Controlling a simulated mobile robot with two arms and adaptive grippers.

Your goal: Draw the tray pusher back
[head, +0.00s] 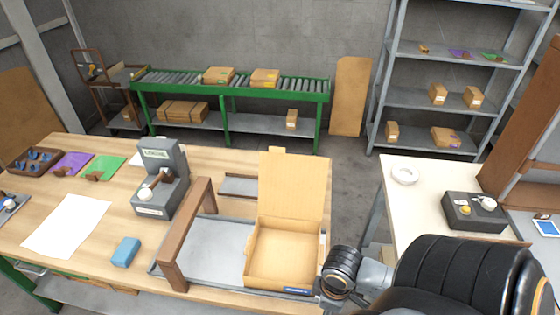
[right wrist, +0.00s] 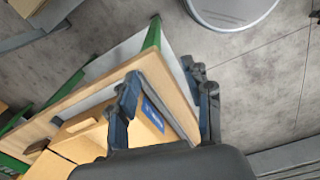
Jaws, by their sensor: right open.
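A grey tray (head: 215,248) lies at the front of the wooden workbench. A brown bar on uprights (head: 188,230), which looks like the tray pusher, stands across its left part. An open cardboard box (head: 285,255) sits at the tray's right, its lid raised at the back. My right arm comes in from the lower right, its wrist right of the box; the gripper's fingers cannot be made out in the head view. In the right wrist view my right gripper (right wrist: 163,105) is open and empty, near the bench edge and the box (right wrist: 85,122). My left gripper is not in view.
A grey machine (head: 160,180) stands left of the pusher, with a blue block (head: 126,251) and white sheet (head: 68,225) nearby. A pale table (head: 425,190) on the right holds a dark control box (head: 473,211). Bare floor separates it from the bench.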

